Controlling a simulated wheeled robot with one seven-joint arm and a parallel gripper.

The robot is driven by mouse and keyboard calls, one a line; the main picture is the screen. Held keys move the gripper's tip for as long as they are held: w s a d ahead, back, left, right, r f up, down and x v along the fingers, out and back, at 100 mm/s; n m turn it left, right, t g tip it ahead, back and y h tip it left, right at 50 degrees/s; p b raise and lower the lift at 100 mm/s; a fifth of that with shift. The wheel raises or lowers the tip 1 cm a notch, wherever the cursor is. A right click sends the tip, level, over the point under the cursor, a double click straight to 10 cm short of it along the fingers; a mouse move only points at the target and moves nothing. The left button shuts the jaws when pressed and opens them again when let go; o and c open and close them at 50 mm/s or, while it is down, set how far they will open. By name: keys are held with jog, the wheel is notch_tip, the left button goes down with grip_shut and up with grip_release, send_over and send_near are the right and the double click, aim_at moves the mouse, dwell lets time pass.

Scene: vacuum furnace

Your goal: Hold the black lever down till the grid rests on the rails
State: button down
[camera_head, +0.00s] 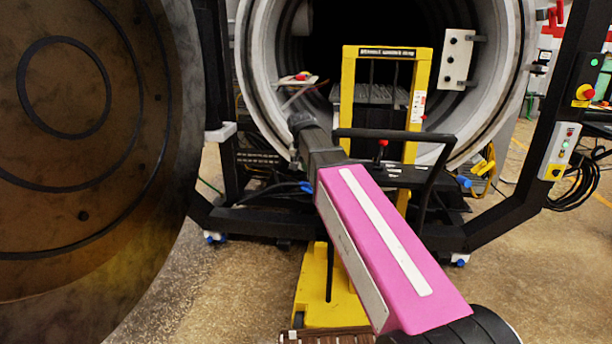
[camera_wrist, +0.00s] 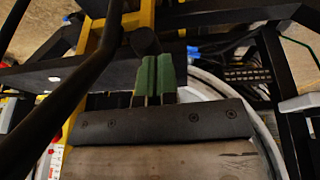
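My gripper (camera_head: 301,122) is at the end of my pink arm, left of the yellow lift truck (camera_head: 351,120) and in front of the furnace mouth. In the wrist view its green fingertips (camera_wrist: 154,75) sit together, shut with nothing visible between them. A dark rounded black end (camera_wrist: 145,41), perhaps of the black lever, lies just beyond the tips; I cannot tell whether they touch it. A grey slatted grid (camera_head: 376,94) shows behind the truck's mast, inside the furnace opening. The rails, and any contact between them and the grid, cannot be made out.
The truck's black handle (camera_head: 432,180) stands right of my arm and crosses the left of the wrist view (camera_wrist: 62,100). A small red-knobbed lever (camera_head: 382,146) is beside it. The big round furnace door (camera_head: 150,150) fills the left. Floor is free at right.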

jog(key=s+v, duration=0.1)
jog(key=v, duration=0.9)
jog(key=shift+s+a+f, duration=0.25)
jog(key=shift+s, duration=0.15)
